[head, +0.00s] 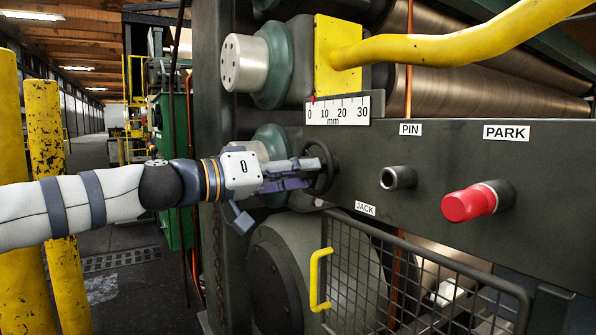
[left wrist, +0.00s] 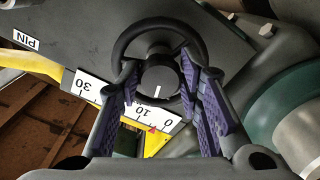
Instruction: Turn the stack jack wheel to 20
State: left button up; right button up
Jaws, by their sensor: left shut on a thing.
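The black jack wheel (head: 331,172) stands out from the dark machine panel, above the JACK label (head: 365,208). My left gripper (head: 314,170) reaches it from the left and is shut on it. In the left wrist view, the purple-padded fingers of my left gripper (left wrist: 160,92) lie on either side of the hub of the jack wheel (left wrist: 160,78), which has a white mark. The white mm scale (head: 338,110) runs from 0 to 30. Its red pointer (head: 313,98) is close to 0, slightly to the 10 side. My right gripper is not in view.
A red PARK knob (head: 470,204) and a dark PIN knob (head: 398,178) stick out to the right of the wheel. A mesh guard with a yellow handle (head: 318,280) is below. A yellow bar (head: 450,42) crosses above. Yellow posts (head: 45,130) stand at left.

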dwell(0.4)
pick_arm(q)
jog(key=o, duration=1.2)
jog(key=shift+c, duration=0.2)
jog(key=shift+a, duration=0.1)
jog(key=v, duration=1.2)
